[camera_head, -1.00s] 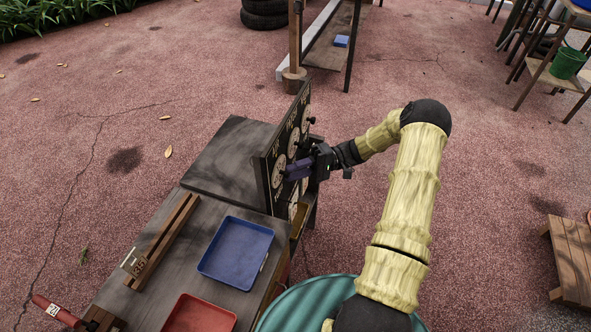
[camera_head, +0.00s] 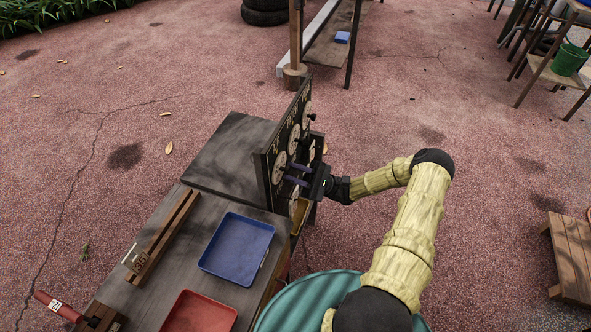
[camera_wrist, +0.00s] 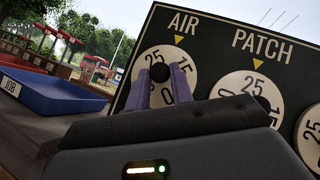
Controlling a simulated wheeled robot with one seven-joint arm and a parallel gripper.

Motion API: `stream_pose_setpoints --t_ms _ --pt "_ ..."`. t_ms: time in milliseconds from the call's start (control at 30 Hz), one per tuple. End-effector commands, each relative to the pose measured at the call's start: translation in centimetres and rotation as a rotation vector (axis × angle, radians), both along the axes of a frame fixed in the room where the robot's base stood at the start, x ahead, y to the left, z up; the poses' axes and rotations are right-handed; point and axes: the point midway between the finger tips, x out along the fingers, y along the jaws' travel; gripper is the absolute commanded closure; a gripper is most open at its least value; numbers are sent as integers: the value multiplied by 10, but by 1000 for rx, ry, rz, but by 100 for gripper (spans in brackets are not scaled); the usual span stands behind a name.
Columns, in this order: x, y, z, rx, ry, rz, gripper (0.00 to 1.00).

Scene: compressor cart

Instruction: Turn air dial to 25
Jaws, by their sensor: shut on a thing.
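The dark board (camera_head: 263,172) stands upright at the cart's right edge. The AIR dial (camera_wrist: 180,58) is a pale disc with a yellow pointer mark above it. A 25 is partly visible at its left, another number at its right and a 0 lower right. I cannot read exactly which number is under the pointer. My gripper (camera_wrist: 161,82) has its two purple fingers on either side of the dial's black knob (camera_wrist: 160,72), shut on it. In the head view my gripper (camera_head: 294,174) reaches the board from the right. The fingers hide part of the dial.
The PATCH dial (camera_wrist: 247,88) is close on the right, with another dial (camera_wrist: 312,138) beyond. A blue tray (camera_head: 237,250) and a red tray (camera_head: 199,313) lie on the cart top (camera_head: 160,290). A green ridged round surface (camera_head: 300,300) is near my arm.

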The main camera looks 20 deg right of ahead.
Motion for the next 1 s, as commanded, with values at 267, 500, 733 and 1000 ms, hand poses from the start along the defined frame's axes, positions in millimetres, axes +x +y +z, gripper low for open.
stream_pose_setpoints --t_ms 267,500,733,1000 --pt "-4 2 -1 158 219 -3 100" --pt "-7 5 0 290 400 -3 100" --pt "-9 7 -1 391 541 -2 100" --pt "-11 8 -2 454 632 -1 100"
